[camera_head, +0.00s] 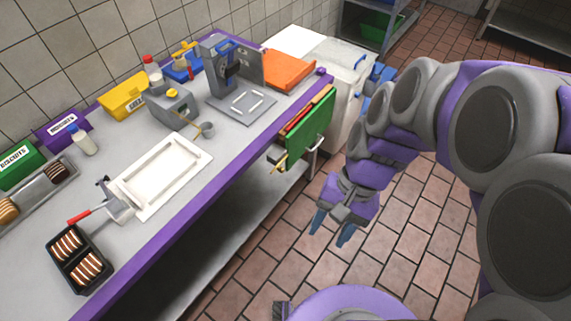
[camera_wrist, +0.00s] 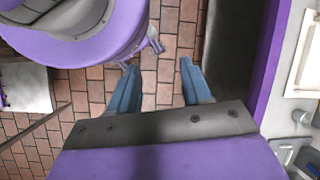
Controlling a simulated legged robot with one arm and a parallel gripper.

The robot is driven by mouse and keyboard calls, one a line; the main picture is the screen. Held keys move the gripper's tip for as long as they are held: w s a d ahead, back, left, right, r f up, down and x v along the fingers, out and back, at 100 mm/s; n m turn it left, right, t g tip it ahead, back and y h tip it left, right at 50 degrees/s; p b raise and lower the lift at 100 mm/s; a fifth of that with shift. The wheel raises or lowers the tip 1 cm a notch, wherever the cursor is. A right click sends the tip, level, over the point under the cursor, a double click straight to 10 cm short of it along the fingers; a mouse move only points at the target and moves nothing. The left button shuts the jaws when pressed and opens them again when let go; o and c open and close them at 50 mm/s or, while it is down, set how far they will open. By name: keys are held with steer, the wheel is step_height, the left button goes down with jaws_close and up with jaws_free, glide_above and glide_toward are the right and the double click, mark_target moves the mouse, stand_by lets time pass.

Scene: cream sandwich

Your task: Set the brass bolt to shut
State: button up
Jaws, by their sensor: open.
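I cannot pick out a brass bolt for certain in either view. The wrist view also shows my gripper (camera_wrist: 158,66) open, with floor tiles beyond the fingers.
The purple-edged counter (camera_head: 233,142) carries a white tray (camera_head: 125,187), a grey press (camera_head: 215,65), an orange board (camera_head: 288,72) and several bins. A white cabinet (camera_head: 345,90) stands behind. Floor around my gripper is clear.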

steer(key=w+a+f+m+y, duration=0.1)
steer(key=w+f+m+y, duration=0.2)
steer(key=w+m, duration=0.3)
steer(key=w+a+f+m+y, duration=0.1)
steer(key=w+f+m+y, duration=0.2)
steer(key=w, duration=0.5)
steer(key=w+a+f+m+y, duration=0.25)
steer(key=w+f+m, duration=0.2)
steer(key=w, duration=0.25)
steer(key=w+d+f+m+t+y, duration=0.2)
steer(key=w+d+f+m+t, duration=0.3)
steer(key=f+m, duration=0.4)
steer(key=w+d+f+m+t+y, duration=0.1)
steer(key=w+d+f+m+t, duration=0.35)
steer(key=f, duration=0.65)
steer(key=w+a+f+m+b, duration=0.1)
steer(key=w+a, duration=0.1)
steer(key=a, duration=0.5)
steer(key=w+a+f+g+b, duration=0.1)
steer(key=w+a+f+b, duration=0.1)
steer(key=a, duration=0.4)
steer(key=shift+w+a+f+m, duration=0.2)
steer(key=shift+w+a+m, duration=0.2)
steer(key=shift+w, duration=0.25)
jaws_close()
